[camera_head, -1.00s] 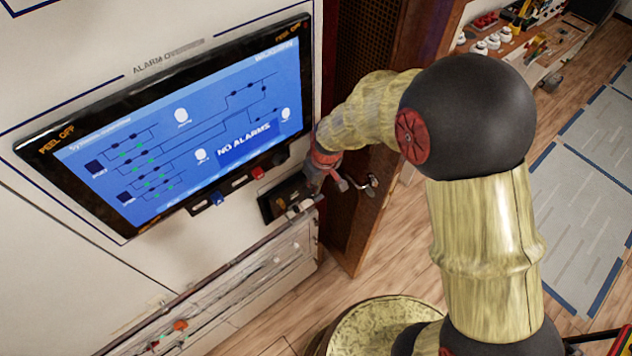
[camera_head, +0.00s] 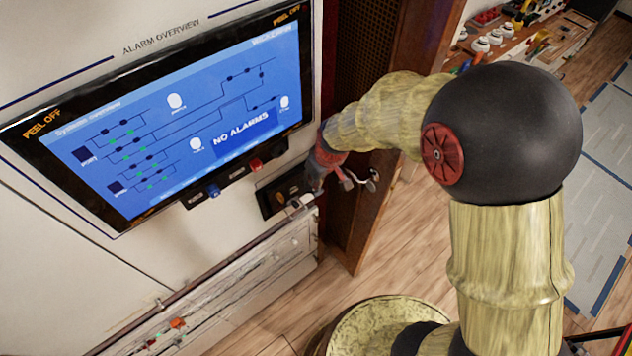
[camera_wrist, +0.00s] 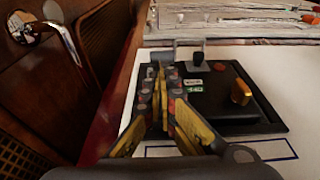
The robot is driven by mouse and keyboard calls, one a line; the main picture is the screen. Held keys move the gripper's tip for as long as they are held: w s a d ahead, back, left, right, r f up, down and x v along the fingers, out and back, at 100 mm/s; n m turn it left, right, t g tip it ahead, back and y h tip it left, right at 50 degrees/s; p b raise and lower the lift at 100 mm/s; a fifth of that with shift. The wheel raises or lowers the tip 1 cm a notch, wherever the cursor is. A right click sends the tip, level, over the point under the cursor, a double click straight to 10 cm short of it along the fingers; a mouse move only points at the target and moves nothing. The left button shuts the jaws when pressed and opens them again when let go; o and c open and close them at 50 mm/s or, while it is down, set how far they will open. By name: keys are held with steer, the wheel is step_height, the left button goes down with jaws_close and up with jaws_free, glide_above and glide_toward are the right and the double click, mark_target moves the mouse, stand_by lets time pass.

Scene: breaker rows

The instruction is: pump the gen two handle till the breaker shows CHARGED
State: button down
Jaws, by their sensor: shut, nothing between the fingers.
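My gripper (camera_wrist: 159,80) shows yellow fingers that meet at the tips in the wrist view, shut and empty. Its tips are over the left edge of a black plate (camera_wrist: 264,128) set in a white panel. The plate bears an orange handle (camera_wrist: 241,92) to the right of my fingers and a small readout with green figures (camera_wrist: 194,89). I cannot tell whether this is the gen two handle, and no CHARGED sign is readable. In the head view my gripper (camera_head: 313,187) is beside the same dark plate (camera_head: 268,206); its fingers are too small there to judge.
A screen (camera_head: 155,165) reading NO ALARMS is above left of the plate, with a blue button (camera_head: 214,191) and a red button (camera_head: 256,165) below it. A wooden door (camera_head: 350,235) with a metal handle (camera_head: 371,181) stands close by. A rail (camera_head: 190,283) runs along the panel front.

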mark_target(320, 191)
steer(key=shift+s+d+f+t+y+b, duration=0.4)
steer(key=shift+s+t+b, duration=0.2)
steer(key=shift+b, duration=2.95)
steer(key=shift+s+d+f+t+y+b, duration=0.3)
steer(key=shift+s+f+t+y+b, duration=0.3)
steer(key=shift+b, duration=2.9)
steer(key=s+d+f+t+y+b, duration=0.1)
steer(key=t+b, duration=0.1)
steer(key=b, duration=1)
steer(key=shift+s, duration=0.1)
steer(key=shift+s+d+f+b, duration=0.1)
steer(key=shift+s+f+b, duration=0.15)
steer(key=shift+b, duration=0.9)
